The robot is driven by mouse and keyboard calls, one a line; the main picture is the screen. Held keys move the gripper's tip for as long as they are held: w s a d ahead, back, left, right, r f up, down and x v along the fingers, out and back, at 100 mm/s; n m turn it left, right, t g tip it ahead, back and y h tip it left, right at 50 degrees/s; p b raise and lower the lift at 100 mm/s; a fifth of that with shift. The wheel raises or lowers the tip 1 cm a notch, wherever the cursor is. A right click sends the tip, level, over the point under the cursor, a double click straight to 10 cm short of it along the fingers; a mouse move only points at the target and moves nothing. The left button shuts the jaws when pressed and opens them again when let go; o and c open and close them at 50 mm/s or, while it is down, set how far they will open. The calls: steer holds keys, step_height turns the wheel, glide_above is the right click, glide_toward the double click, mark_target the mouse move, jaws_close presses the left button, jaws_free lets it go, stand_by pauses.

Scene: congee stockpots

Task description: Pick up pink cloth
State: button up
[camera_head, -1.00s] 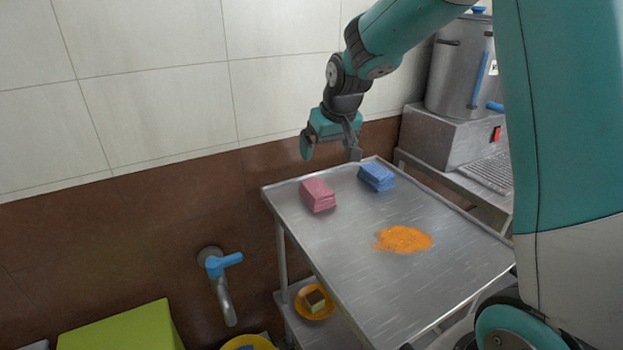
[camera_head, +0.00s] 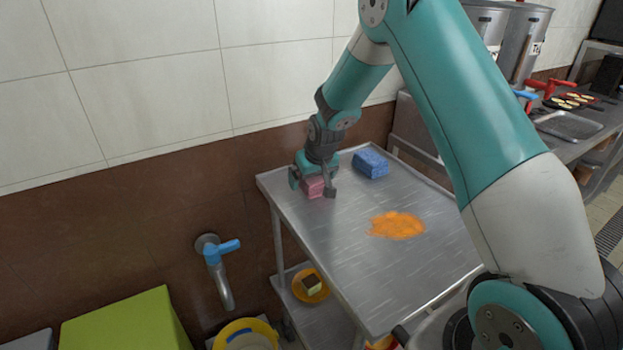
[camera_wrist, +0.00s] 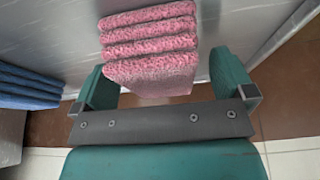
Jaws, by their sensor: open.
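The pink cloth (camera_head: 314,186) is a folded stack on the steel table (camera_head: 340,235), near its back left edge. It also shows in the wrist view (camera_wrist: 150,48). My gripper (camera_head: 313,190) is over it, open, with one finger on each side of the stack. In the wrist view my gripper (camera_wrist: 165,82) has visible room between the right finger and the cloth. The left finger is close to the cloth's side; I cannot tell if it touches. Part of the cloth is hidden by my gripper in the head view.
A blue folded cloth (camera_head: 371,163) lies to the right of the pink one; its edge shows in the wrist view (camera_wrist: 28,88). An orange spill (camera_head: 397,225) is on the table. A tiled wall (camera_head: 150,100) stands behind. A blue-handled tap (camera_head: 217,262) is at left.

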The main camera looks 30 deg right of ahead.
steer(key=shift+w+f, duration=0.1)
steer(key=shift+f, duration=0.1)
steer(key=shift+f, duration=0.15)
steer(key=shift+c, duration=0.2)
steer(key=c, duration=1)
